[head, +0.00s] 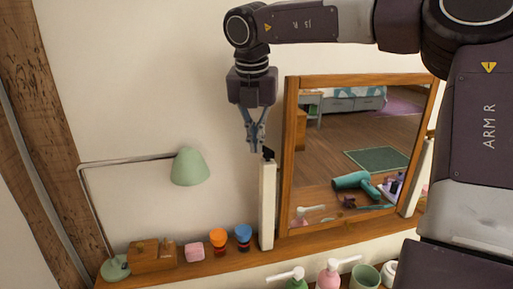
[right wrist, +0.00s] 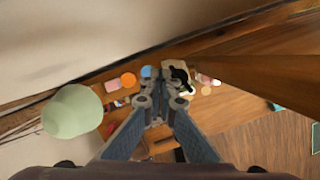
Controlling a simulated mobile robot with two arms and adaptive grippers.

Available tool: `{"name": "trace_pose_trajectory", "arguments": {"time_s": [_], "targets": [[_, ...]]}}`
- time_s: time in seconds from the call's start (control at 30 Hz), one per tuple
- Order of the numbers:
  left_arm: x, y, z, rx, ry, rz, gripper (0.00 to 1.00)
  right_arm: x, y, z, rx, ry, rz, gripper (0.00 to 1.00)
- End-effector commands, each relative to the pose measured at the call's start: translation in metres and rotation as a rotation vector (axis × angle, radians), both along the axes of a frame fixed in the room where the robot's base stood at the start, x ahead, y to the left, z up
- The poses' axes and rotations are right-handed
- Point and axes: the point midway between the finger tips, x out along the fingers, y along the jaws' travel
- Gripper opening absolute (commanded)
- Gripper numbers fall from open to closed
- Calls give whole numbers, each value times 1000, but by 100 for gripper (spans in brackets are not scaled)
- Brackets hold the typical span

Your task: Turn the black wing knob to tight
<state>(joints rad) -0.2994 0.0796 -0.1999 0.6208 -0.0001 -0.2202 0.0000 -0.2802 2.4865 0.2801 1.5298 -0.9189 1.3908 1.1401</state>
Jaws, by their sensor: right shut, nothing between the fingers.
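The black wing knob (head: 268,154) sits at the top of the white left post (head: 267,205) of the tilting mirror. In the right wrist view the knob (right wrist: 181,75) shows as a dark winged shape on the post's pale top, just beyond my fingertips. My right gripper (head: 256,149) points down above and slightly left of the knob. Its fingers are shut with nothing between them. In the right wrist view my right gripper (right wrist: 160,104) appears apart from the knob, though the exact gap is hard to judge. My left gripper is not in view.
The wood-framed mirror (head: 291,150) stands right of the post. A green lamp (head: 190,167), a wooden box (head: 152,257), a pink block (head: 194,252), and orange (head: 218,240) and blue (head: 243,237) jars stand on the shelf to the left. Pump bottles (head: 330,275) stand in front.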

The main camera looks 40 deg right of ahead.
Motion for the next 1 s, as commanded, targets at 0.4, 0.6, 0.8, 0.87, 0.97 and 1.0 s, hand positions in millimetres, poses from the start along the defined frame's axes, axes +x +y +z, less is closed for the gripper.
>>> {"name": "trace_pose_trajectory", "arguments": {"time_s": [0.4,0.6,0.8,0.87,0.97,1.0], "targets": [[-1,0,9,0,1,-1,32,7,-9,1,-1,3,-443,0],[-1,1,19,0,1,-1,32,8,-13,2,-1,4,-748,0],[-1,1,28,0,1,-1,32,9,-19,1,-2,3,-936,0],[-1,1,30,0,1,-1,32,9,-20,1,-1,3,-993,0],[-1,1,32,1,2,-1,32,9,-23,1,-2,3,-1089,0],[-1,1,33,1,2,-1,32,9,-24,0,-1,2,-1119,0]]}}
